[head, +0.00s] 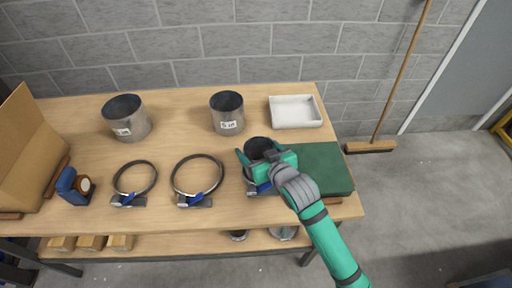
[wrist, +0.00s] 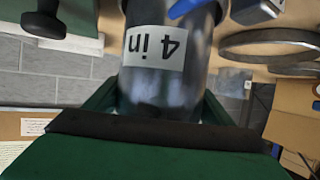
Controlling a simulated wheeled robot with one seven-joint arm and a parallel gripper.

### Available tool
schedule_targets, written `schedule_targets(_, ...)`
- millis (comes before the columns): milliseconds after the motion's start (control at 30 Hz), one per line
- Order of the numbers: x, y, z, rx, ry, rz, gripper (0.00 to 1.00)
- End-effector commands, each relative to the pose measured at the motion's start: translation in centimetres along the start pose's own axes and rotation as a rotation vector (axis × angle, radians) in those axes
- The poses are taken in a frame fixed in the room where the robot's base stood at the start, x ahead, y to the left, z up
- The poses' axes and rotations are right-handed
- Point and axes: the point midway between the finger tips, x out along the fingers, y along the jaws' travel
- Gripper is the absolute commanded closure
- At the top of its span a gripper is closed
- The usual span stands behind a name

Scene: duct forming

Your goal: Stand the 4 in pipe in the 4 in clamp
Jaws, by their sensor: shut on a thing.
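The 4 in pipe (head: 258,146) is a short grey metal tube, dark inside, standing roughly upright at the right of the bench. My gripper (head: 268,162) is shut around its upper part. In the wrist view the pipe (wrist: 160,85) sits between the fingers, its "4 in" label upside down. A clamp with a blue lever (head: 264,187) is at the pipe's lower end, mostly hidden by my gripper and the pipe. The lever also shows against the pipe in the wrist view (wrist: 186,8). I cannot tell whether the pipe's foot rests on the bench.
Two empty ring clamps (head: 196,174) (head: 135,178) lie to the left. Two wider pipes (head: 227,113) (head: 127,118) stand behind.

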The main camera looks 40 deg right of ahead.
Motion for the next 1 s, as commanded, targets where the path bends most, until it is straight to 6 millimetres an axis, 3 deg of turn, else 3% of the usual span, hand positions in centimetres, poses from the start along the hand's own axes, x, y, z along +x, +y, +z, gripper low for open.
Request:
schedule_targets(100, 0.0, 0.0, 0.0, 0.0, 0.001, 0.0, 0.5)
schedule_targets(133, 0.0, 0.0, 0.0, 0.0, 0.001, 0.0, 0.19)
schedule_targets(200, 0.0, 0.0, 0.0, 0.0, 0.001, 0.0, 0.03)
schedule_targets(633, -0.7, 0.1, -0.1, 0.0, 0.001, 0.002, 0.02)
schedule_targets(1000, -6.2, 0.2, 0.0, 0.0, 0.001, 0.004, 0.02)
